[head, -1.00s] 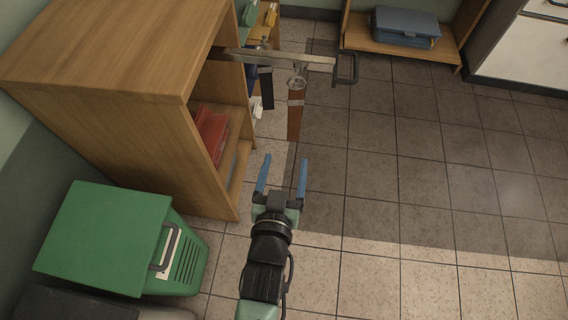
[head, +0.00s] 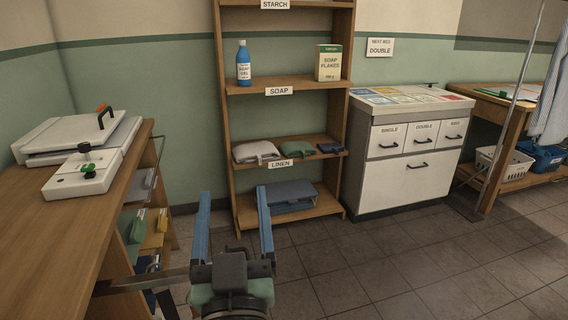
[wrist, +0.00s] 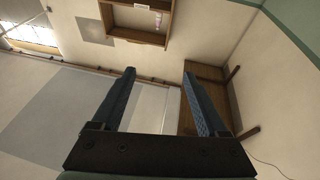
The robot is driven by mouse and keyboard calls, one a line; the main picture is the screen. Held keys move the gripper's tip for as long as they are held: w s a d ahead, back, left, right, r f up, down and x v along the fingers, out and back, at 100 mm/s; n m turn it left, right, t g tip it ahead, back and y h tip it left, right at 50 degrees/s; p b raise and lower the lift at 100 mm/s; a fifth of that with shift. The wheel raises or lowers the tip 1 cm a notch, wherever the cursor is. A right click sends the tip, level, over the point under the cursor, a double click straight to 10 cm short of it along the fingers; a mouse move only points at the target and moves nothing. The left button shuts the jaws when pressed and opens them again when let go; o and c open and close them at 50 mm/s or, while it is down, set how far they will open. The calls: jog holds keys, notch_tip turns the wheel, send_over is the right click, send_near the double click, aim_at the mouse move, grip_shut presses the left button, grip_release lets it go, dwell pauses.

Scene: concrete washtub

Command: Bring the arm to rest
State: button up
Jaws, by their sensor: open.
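My gripper (head: 234,228) is in the lower middle of the head view, with its two blue fingers pointing up and spread apart. Nothing is between them. In the head view it stands in front of the shelf unit, and I see no contact with anything. In the wrist view the open fingers (wrist: 160,100) have only distant wall and furniture beyond them.
A wooden cabinet (head: 92,250) with a white device (head: 85,140) on top is close on the left. A metal bar (head: 150,280) juts from it near my gripper. A shelf unit (head: 290,84) and white drawer cabinet (head: 408,160) stand behind. Floor (head: 420,255) at right is clear.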

jog(key=s+d+r+m+t+h+p, duration=0.15)
jog(key=s+r, duration=0.25)
jog(key=r, duration=0.5)
jog(key=s+d+r+t, duration=0.3)
jog(key=s+r, duration=0.1)
jog(key=r, duration=0.5)
jog(key=s+d+r+t+h, duration=0.1)
jog(key=s+d+r+t, duration=0.15)
jog(key=r, duration=0.65)
notch_tip(320, 180, up, 28)
jog(key=g+p, duration=0.1)
jog(key=p, duration=2.7)
jog(key=shift+s+a, duration=0.25)
jog(key=shift+a, duration=0.05)
jog(key=shift+f, duration=0.15)
